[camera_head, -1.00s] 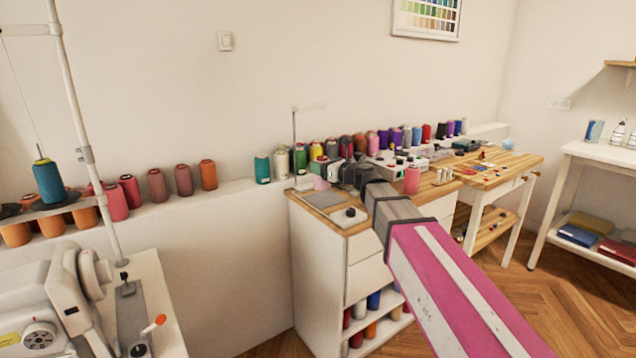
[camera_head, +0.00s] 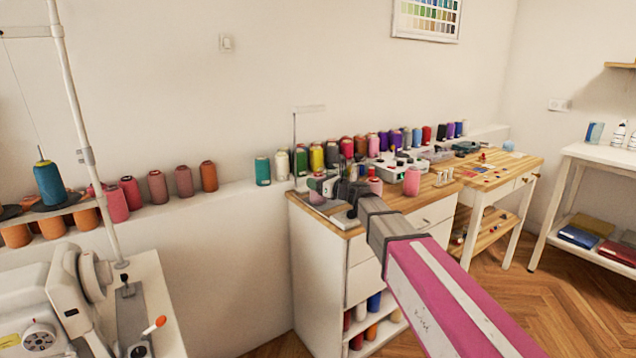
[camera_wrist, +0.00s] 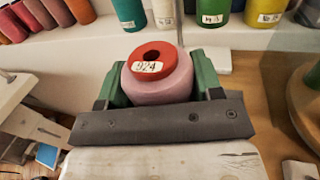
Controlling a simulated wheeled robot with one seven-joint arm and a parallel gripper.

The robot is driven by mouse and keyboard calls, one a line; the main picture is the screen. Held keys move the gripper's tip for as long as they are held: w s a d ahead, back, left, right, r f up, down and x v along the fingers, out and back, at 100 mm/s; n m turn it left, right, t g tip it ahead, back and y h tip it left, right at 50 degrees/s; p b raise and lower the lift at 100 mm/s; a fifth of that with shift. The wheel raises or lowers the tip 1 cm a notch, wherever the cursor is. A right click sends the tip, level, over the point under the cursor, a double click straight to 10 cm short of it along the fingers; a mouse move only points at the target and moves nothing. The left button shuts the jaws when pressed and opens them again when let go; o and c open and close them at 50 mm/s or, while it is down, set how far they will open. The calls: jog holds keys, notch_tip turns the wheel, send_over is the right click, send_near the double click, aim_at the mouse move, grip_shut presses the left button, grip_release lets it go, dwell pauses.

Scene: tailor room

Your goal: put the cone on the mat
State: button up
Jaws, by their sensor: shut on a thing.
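The cone (camera_wrist: 160,80), a pale pink thread cone with a red top and a numbered label, is upright between the green fingers of my gripper (camera_wrist: 157,88) in the wrist view. My gripper is shut on it. In the head view the cone (camera_head: 312,184) shows small and partly hidden by my gripper (camera_head: 322,185), above the left end of the wooden cabinet top. The mat (camera_head: 333,208) is a flat greyish patch there, partly covered by the gripper. The gap between cone and mat is hard to judge.
Several thread cones (camera_head: 263,171) line the wall ledge behind. A pink cone (camera_head: 412,181) and small devices stand to the right on the cabinet top. A thin upright rod (camera_head: 294,145) stands close behind my gripper. A sewing machine (camera_head: 60,300) is at lower left.

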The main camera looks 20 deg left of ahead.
jog(key=o, duration=1.1)
jog(key=shift+f, duration=0.1)
jog(key=v, duration=1.2)
jog(key=shift+s, duration=0.1)
